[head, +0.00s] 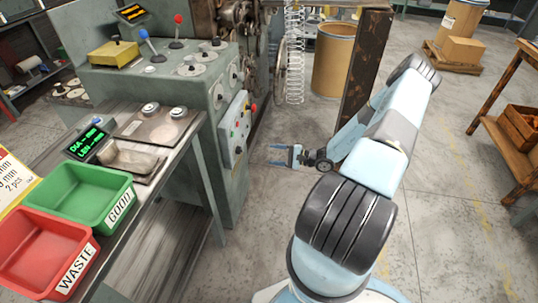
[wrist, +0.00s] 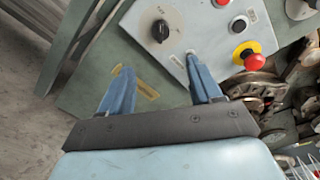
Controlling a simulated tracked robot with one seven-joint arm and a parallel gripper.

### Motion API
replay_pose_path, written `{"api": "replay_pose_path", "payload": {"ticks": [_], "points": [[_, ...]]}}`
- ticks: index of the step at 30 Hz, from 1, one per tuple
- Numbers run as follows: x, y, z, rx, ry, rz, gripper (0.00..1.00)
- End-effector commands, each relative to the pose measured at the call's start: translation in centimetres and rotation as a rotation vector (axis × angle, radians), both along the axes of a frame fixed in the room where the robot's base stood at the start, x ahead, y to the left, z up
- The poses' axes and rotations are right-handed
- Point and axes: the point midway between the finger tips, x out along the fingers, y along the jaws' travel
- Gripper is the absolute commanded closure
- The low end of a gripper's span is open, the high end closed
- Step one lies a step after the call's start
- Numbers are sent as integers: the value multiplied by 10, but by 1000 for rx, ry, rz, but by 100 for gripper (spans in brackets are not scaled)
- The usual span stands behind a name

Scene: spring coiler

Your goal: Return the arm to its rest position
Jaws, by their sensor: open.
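My gripper (head: 281,156) is at the end of my light blue arm, low in the middle of the head view, beside the green coiler machine (head: 205,125). Its two blue fingers are apart with nothing between them. In the wrist view my gripper (wrist: 160,85) also shows open and empty. Beyond the fingers there is a light grey control panel (wrist: 195,35) with a black knob (wrist: 160,30) and a red emergency button (wrist: 253,60). I cannot tell the exact distance between the fingertips and the panel.
A green GOOD bin (head: 82,195) and a red WASTE bin (head: 45,250) stand on the bench at left. A spring (head: 294,60) hangs by a rusty post (head: 365,60). A barrel (head: 332,62) stands behind. Open floor (head: 450,200) lies right of my arm, before a wooden shelf (head: 510,150).

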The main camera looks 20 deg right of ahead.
Motion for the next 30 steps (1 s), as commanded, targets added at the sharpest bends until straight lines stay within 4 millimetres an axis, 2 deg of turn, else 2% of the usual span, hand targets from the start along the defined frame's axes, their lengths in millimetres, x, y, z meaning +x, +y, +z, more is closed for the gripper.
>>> {"api": "replay_pose_path", "payload": {"ticks": [15, 19, 23, 30], "points": [[-1, -1, 0, 0, 0, 1, 36], [-1, 0, 6, -14, -1, 22, 36], [-1, 4, 26, -59, -3, 85, 36], [-4, 14, 77, -186, 1, 252, 36]]}}
